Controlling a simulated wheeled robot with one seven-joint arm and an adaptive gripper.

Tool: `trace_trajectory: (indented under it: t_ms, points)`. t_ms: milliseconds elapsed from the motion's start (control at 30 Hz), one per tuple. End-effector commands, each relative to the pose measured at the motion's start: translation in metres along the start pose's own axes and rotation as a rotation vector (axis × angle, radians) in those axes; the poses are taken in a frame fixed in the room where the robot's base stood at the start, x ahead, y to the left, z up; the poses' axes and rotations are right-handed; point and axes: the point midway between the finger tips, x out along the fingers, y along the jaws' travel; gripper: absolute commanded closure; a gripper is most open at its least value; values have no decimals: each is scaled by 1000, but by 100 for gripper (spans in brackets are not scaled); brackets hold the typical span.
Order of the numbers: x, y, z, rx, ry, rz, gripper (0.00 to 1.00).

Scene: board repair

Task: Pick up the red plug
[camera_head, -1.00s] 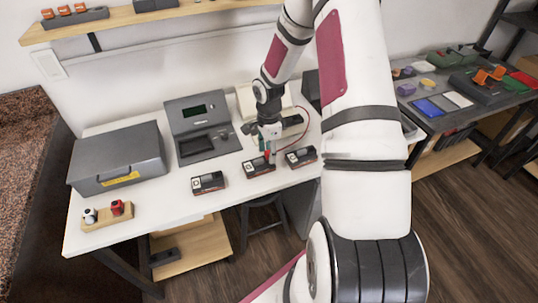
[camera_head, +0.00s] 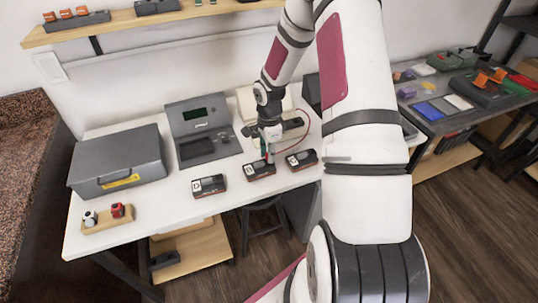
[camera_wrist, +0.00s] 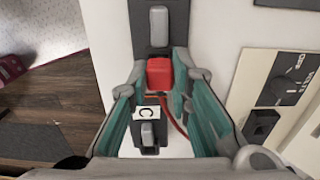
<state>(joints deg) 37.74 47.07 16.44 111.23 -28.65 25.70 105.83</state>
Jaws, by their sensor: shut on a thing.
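The red plug (camera_wrist: 159,73) sits between the two fingertips in the wrist view, with a red cable running down from it. My gripper (camera_wrist: 159,78), with teal finger pads, is shut on it. In the head view my gripper (camera_head: 268,153) is just above the middle of three dark boxes (camera_head: 260,172) on the white table. The plug is small there and partly hidden by the fingers. I cannot tell whether it touches the box.
Similar boxes stand left (camera_head: 209,186) and right (camera_head: 301,160). A dark part labelled C (camera_wrist: 146,131) lies below the plug in the wrist view. A grey instrument (camera_head: 202,130), grey case (camera_head: 119,160) and wooden holder (camera_head: 107,220) stand on the table. The red cable (camera_head: 306,128) loops right.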

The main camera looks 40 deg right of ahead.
Motion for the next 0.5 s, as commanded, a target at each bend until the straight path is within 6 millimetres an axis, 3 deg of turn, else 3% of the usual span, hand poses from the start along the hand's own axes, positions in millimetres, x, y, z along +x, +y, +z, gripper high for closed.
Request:
trace_trajectory:
  t_ms: [267, 500]
  points:
    - [-32, 0, 0, 1, 1, -4, 100]
    - [-35, 60, -2, 1, 1, 1, 100]
